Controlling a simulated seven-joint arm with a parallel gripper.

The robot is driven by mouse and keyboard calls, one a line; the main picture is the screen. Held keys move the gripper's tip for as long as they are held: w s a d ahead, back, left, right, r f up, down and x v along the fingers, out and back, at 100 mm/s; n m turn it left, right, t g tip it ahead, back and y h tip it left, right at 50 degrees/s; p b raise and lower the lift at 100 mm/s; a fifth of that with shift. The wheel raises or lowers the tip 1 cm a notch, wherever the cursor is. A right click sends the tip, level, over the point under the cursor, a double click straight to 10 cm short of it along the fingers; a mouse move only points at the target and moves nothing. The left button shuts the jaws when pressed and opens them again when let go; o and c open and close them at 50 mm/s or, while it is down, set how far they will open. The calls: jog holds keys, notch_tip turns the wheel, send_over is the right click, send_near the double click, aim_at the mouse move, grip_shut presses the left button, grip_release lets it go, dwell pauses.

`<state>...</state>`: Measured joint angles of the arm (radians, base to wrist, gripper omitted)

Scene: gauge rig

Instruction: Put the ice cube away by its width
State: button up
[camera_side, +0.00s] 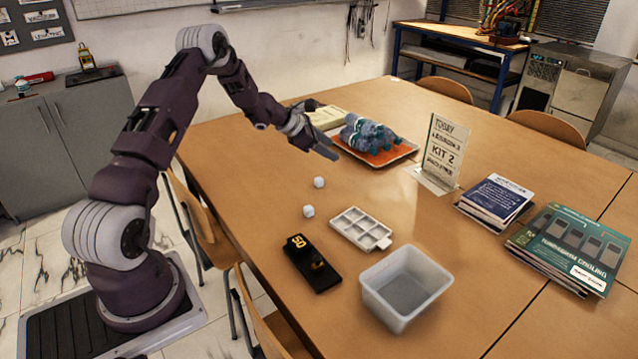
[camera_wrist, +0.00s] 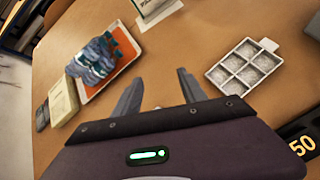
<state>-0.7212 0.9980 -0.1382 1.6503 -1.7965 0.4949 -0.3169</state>
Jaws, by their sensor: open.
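Two small white cubes stand on the table in the side view, one farther (camera_side: 319,182) and one nearer (camera_side: 309,211); which one is the ice cube I cannot tell. A white tray (camera_side: 347,235) with several compartments is right of the cubes, and shows in the wrist view (camera_wrist: 222,82). My gripper (camera_side: 330,130) is open and empty above the table, beyond the cubes; its fingers (camera_wrist: 160,85) are spread apart.
A translucent bin (camera_side: 385,308) stands at the front. An orange tray (camera_side: 402,154) with a blue-grey bundle (camera_side: 368,134) lies near my gripper, beside a pale book (camera_side: 328,116). A sign (camera_side: 441,150) and booklets (camera_side: 494,198) stand right.

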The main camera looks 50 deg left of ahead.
aim_at(319, 178)
jog(key=s+a+f+n, duration=0.1)
jog(key=a+f, duration=0.1)
jog(key=f, duration=0.1)
jog(key=s+a+f+n+y, duration=0.1)
jog(key=a+f+n, duration=0.1)
jog(key=f, duration=0.2)
jog(key=s+a+f+n, duration=0.1)
jog(key=a+f+n, duration=0.1)
jog(key=a+f, duration=0.1)
jog(key=shift+s+f+y, duration=0.3)
jog(key=shift+s+f, duration=0.05)
jog(key=shift+f, duration=0.35)
jog(key=x, duration=0.6)
jog(key=shift+w+a, duration=0.3)
jog(key=shift+w, duration=0.1)
grip_shut()
